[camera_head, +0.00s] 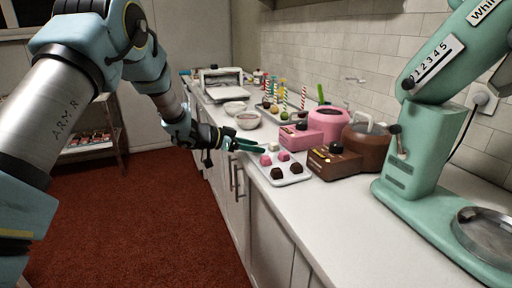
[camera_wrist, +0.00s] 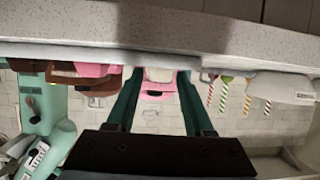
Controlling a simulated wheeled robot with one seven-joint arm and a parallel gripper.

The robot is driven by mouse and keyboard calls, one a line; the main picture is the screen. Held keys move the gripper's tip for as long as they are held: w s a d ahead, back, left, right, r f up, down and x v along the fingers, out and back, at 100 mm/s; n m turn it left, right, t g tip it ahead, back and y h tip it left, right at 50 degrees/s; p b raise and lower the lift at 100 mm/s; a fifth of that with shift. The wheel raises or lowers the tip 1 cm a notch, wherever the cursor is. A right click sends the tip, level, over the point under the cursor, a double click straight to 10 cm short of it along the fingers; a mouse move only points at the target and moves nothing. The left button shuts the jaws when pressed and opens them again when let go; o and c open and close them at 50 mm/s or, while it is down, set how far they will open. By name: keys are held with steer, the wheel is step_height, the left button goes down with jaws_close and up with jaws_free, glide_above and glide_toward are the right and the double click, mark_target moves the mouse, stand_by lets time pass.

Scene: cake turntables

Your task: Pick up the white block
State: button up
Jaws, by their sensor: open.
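The white block (camera_head: 273,146) is a small pale cube at the back of a shallow tray (camera_head: 305,177) on the counter. My gripper (camera_head: 261,147) is open, with its green fingers stretched level toward the tray, close by the block's left side. In the wrist view, which looks upside down, a pale block (camera_wrist: 159,74) shows between the tips of my gripper (camera_wrist: 159,82), with space around it. I cannot tell whether a finger touches it. Pink blocks (camera_head: 283,155) and dark brown blocks (camera_head: 296,168) share the tray.
Pink (camera_head: 327,122) and brown (camera_head: 367,139) appliances stand just right of the tray. A bowl (camera_head: 247,120) and striped sticks (camera_head: 303,98) are behind it. A large green mixer (camera_head: 420,165) stands at the right. The counter front (camera_head: 335,232) is clear.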

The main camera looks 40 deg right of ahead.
steer(key=shift+s+d+f, duration=0.15)
steer(key=shift+d+f, duration=0.05)
steer(key=shift+d, duration=0.25)
jaws_close()
